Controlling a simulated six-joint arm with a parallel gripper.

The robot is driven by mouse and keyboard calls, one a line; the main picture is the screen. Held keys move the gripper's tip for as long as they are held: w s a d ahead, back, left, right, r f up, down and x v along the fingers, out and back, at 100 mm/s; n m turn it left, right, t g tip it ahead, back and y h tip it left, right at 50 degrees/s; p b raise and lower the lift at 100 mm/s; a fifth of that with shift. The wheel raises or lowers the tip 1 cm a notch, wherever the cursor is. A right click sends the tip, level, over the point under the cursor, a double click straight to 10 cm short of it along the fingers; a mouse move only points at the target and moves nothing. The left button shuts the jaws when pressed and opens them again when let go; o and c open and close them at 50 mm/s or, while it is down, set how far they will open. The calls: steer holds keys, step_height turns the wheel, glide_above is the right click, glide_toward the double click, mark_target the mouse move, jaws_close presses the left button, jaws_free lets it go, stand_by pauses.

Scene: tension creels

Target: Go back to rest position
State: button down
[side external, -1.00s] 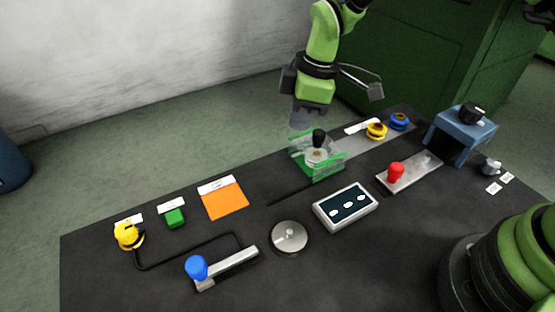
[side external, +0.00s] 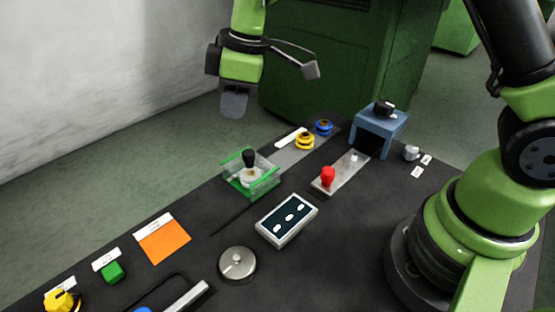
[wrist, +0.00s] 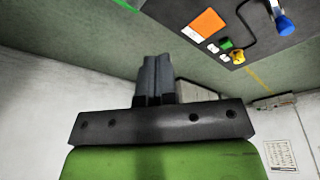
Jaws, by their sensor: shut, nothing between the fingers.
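My gripper (side external: 235,106) is shut and empty. It hangs in the air at the upper middle left of the side view, above and slightly left of the clear green-edged box (side external: 265,182) with a black knob (side external: 250,157). In the wrist view its two dark fingers (wrist: 154,62) are together with nothing between them. The fingers are clear of the table and touch nothing.
The dark table (side external: 330,265) holds an orange square (side external: 165,244), green block (side external: 112,271), yellow knob (side external: 60,301), grey disc (side external: 238,264), display panel (side external: 287,220), red-knobbed lever (side external: 328,176) and blue housing (side external: 380,122). A green cabinet (side external: 330,60) stands behind. Air around my gripper is free.

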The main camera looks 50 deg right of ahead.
steer(key=s+d+r+m+t, duration=0.2)
steer(key=s+d+r+m, duration=0.1)
steer(key=s+r+m, duration=0.3)
steer(key=s+d+r+m+t, duration=0.2)
steer(key=s+d+r+m, duration=0.15)
steer(key=s+r, duration=0.45)
steer(key=s+d+f+m+t, duration=0.1)
steer(key=s+m, duration=0.3)
steer(key=s, duration=0.4)
steer(key=shift+f+m, duration=0.2)
steer(key=shift+m, duration=0.15)
steer(key=shift+d, duration=0.1)
